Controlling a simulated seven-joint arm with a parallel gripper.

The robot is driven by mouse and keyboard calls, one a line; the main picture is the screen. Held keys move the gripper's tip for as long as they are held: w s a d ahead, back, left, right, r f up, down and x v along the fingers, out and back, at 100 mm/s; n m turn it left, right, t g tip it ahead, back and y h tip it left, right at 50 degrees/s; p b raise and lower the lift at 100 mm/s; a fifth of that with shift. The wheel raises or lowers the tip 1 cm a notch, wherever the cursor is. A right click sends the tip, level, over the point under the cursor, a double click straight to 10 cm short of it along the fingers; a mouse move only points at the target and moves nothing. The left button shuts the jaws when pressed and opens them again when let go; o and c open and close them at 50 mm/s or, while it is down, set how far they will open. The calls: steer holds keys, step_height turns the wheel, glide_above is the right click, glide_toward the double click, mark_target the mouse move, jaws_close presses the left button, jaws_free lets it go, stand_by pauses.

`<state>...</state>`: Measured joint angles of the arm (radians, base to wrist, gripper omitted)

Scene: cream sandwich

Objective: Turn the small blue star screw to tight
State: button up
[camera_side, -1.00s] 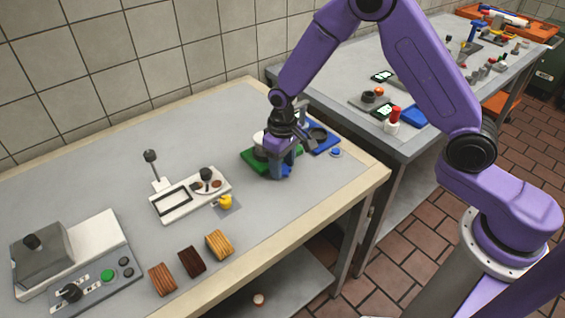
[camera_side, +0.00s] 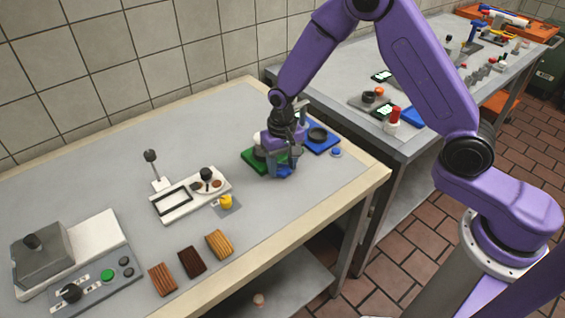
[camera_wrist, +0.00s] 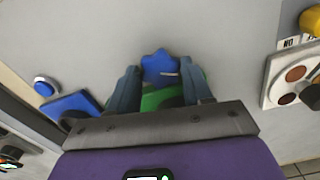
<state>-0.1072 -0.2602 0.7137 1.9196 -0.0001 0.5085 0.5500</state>
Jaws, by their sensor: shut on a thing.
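The small blue star screw (camera_wrist: 160,66) shows in the wrist view between my two grey-blue fingers, with a pale line on its top. My gripper (camera_wrist: 159,72) is shut on it from both sides. In the side view my gripper (camera_side: 281,166) points down at the front of the green base (camera_side: 250,158), with the blue of the star (camera_side: 284,173) low beside the fingers. The green base also shows behind the star in the wrist view (camera_wrist: 160,99). The screw's shaft and its seat are hidden.
A blue base (camera_side: 331,148) with a dark ring and a blue button (camera_side: 336,153) stand close on the right. A white tray (camera_side: 165,210) with a yellow knob (camera_side: 226,201) beside it lies to the left.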

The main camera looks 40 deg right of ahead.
mark_target(282, 169)
steer(key=shift+m, duration=0.5)
steer(key=o, duration=1)
steer(key=shift+o, duration=0.2)
step_height(282, 169, up, 18)
steer(key=shift+f, duration=0.25)
